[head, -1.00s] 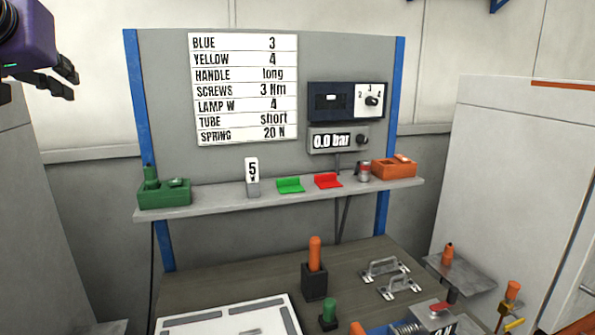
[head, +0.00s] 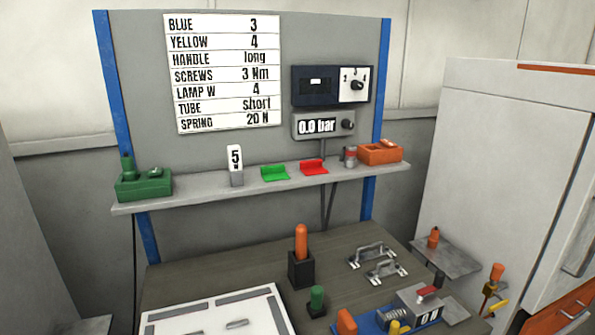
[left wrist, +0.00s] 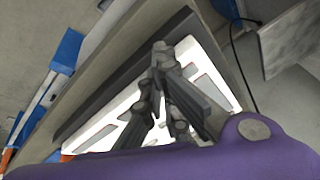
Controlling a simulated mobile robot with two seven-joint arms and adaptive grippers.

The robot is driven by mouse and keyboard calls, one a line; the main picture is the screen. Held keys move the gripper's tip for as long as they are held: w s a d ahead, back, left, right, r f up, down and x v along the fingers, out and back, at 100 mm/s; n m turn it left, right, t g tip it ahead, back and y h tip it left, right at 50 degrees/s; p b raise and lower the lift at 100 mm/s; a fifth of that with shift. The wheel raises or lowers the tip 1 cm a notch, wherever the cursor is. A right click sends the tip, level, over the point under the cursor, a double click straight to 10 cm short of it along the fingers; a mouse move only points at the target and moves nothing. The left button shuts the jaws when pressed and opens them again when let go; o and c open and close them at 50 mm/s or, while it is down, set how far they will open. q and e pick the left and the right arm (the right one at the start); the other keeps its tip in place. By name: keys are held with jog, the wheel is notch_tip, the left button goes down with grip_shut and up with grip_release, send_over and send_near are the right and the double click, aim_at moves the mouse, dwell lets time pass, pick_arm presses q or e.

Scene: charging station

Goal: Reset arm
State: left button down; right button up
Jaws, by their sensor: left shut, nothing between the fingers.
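My left gripper (left wrist: 165,95) shows in the left wrist view, with its dark fingers shut and nothing between them. Behind the fingers lies the white panel (left wrist: 108,130) with grey strips, on the bench. The gripper is apart from the panel, but I cannot tell how far. Neither gripper shows in the head view. The white panel (head: 215,312) also lies at the front left of the bench in the head view.
A bench (head: 190,270) carries an orange-handled tool (head: 301,243) in a black holder, a green-topped piece (head: 317,298) and two metal handles (head: 372,255). Above it, a shelf (head: 205,192) holds a green box (head: 145,186) and an orange box (head: 380,153). A white cabinet (head: 490,160) stands right.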

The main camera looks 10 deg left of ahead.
pick_arm(q)
jog(key=s+d+f+g+h, duration=0.1)
jog(key=s+d+f, duration=0.4)
jog(key=s+d, duration=0.6)
jog(key=w+d+f+t+b, duration=0.1)
jog(key=w+f+t, duration=0.1)
jog(key=f, duration=0.5)
jog(key=w+d+f+t+h+b, duration=0.1)
jog(key=w+f+t, duration=0.1)
jog(key=f, duration=0.5)
jog(key=shift+w+d+f+t+b, duration=0.15)
jog(key=shift+d+f+t+b, duration=0.2)
jog(key=shift+t, duration=0.35)
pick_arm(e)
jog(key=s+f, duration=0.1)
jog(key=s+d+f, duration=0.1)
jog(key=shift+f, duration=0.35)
